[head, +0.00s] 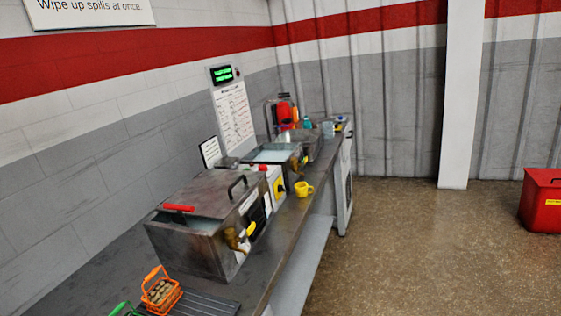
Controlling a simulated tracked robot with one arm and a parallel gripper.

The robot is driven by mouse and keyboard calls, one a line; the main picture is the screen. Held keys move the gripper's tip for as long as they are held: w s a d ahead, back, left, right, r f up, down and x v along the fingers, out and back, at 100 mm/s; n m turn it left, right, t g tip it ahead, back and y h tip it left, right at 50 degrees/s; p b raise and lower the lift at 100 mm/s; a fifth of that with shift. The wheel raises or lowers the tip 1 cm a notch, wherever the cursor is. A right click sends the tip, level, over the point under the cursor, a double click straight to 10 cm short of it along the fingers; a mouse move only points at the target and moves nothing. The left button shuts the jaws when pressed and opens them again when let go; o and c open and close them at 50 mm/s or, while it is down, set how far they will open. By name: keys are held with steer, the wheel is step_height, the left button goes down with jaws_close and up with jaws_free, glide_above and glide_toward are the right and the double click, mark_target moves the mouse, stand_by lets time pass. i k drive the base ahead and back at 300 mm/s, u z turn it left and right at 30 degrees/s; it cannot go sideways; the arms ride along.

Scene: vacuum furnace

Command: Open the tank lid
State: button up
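A large metal tank (193,246) stands on the bench left of centre. A flat brown-grey metal lid (205,194) lies over most of its top. A black arched handle (237,185) stands up at the lid's right side. A red handle (178,208) shows at the near left of the tank top; what it belongs to is hidden. A brass valve (234,240) with a yellow lever sits on the tank's front. A second metal tank (295,172) behind has its top open, with pale liquid visible. My gripper is not in view.
A green handle (124,308) is cut off there. A yellow mug (303,190) stands near the bench edge. A red bin (541,200) is far right. The middle floor is clear.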

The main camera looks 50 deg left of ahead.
mark_target(213, 194)
steer(key=u, duration=0.25)
steer(key=i, duration=1.25)
steer(key=u, duration=0.85)
steer(key=i, duration=0.4)
steer(key=u, duration=0.15)
steer(key=k, duration=0.9)
steer(key=u, duration=0.15)
steer(key=i, duration=0.95)
steer(key=z, duration=0.05)
